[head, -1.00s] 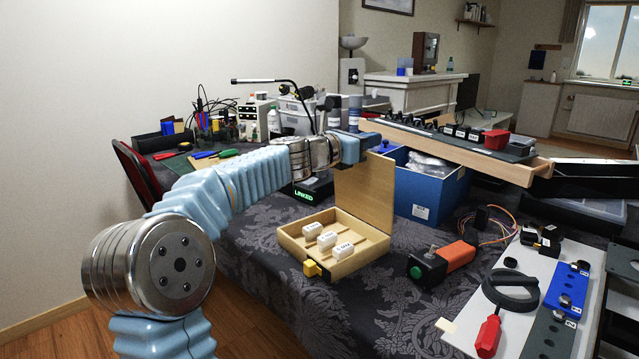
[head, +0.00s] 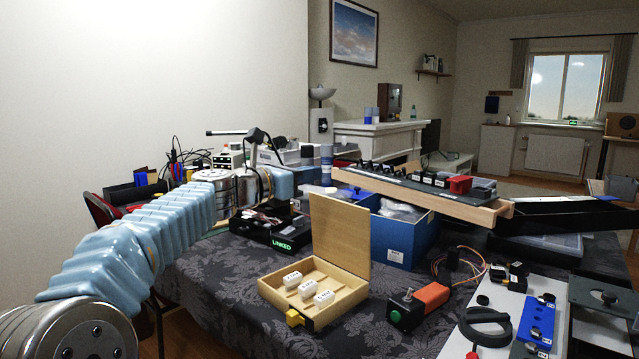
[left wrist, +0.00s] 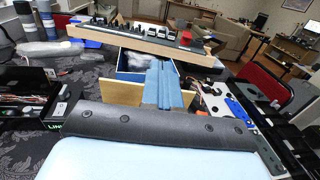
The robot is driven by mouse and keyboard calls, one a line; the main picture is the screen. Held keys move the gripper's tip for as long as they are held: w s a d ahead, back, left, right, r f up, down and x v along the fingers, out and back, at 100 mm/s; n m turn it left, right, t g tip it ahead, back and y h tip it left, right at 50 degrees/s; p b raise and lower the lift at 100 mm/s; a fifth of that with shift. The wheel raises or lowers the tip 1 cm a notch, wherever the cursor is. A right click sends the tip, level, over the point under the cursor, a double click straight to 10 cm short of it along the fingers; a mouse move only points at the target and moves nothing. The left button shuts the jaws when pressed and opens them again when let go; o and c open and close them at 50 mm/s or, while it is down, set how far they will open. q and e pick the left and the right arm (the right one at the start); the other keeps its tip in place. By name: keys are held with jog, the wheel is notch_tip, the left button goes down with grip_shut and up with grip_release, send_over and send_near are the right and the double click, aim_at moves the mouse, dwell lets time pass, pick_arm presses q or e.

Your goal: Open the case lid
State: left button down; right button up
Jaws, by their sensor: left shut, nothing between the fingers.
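The wooden case (head: 335,316) sits on the patterned cloth with its lid (head: 340,238) standing upright at the back. Several white labelled blocks (head: 308,289) lie in its compartments, and a yellow latch (head: 294,318) is on its front. My left gripper (left wrist: 165,84) is shut and empty in the left wrist view. The wooden lid (left wrist: 108,93) shows behind its blue fingers, which cover part of it; I cannot tell whether they touch. My right gripper is out of view.
A black box marked LINKED (head: 278,236) stands behind the case at left. A blue bin (head: 403,241) is behind it at right. A green-button box with an orange part (head: 410,303) and a white tool panel (head: 462,345) lie to the right. Cloth left of the case is clear.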

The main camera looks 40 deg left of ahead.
pick_arm(q)
jog(key=s+f+m+b, duration=0.4)
jog(key=f+m+b, duration=0.3)
jog(key=m, duration=1)
jog(key=m+t+b, duration=0.1)
jog(key=m+b, duration=0.5)
jog(key=m, duration=1.3)
send_near(336, 215)
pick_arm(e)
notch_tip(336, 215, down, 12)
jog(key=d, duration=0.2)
pick_arm(q)
jog(key=w+p, duration=0.1)
jog(key=w, duration=0.1)
jog(key=w+p, duration=0.1)
jog(key=p, duration=0.1)
jog(key=w+d+p, duration=0.1)
jog(key=w, duration=0.1)
jog(key=shift+w+r+p, duration=0.3)
jog(key=shift+r, duration=0.1)
jog(key=shift+w+d+f, duration=0.1)
jog(key=shift+w, duration=0.45)
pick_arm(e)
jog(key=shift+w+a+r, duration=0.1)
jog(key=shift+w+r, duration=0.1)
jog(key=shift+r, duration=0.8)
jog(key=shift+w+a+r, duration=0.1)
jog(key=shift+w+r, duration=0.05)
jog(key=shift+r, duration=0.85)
